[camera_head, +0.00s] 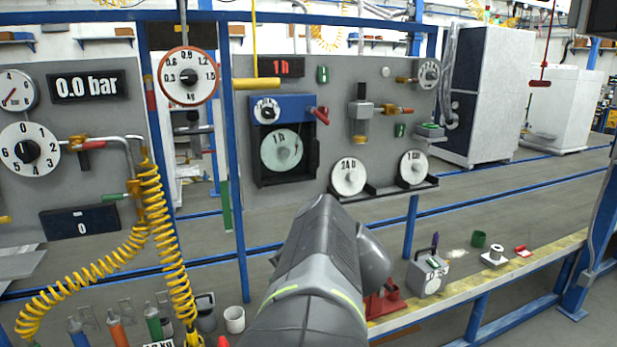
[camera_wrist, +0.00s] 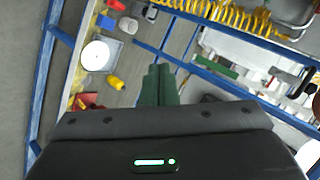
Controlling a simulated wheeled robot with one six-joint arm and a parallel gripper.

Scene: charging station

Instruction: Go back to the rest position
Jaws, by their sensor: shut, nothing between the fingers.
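My gripper (camera_wrist: 160,72) shows in the wrist view as two dark green fingers, pressed together with nothing between them. The fingers point toward the top of that picture, above the workbench area, and touch nothing that I can see. In the head view my grey arm rises from the bottom centre in front of the panel. My gripper itself is hidden there behind the arm.
A grey panel with gauges (camera_head: 281,146) stands behind my arm. A yellow coiled hose (camera_head: 158,225) hangs at left.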

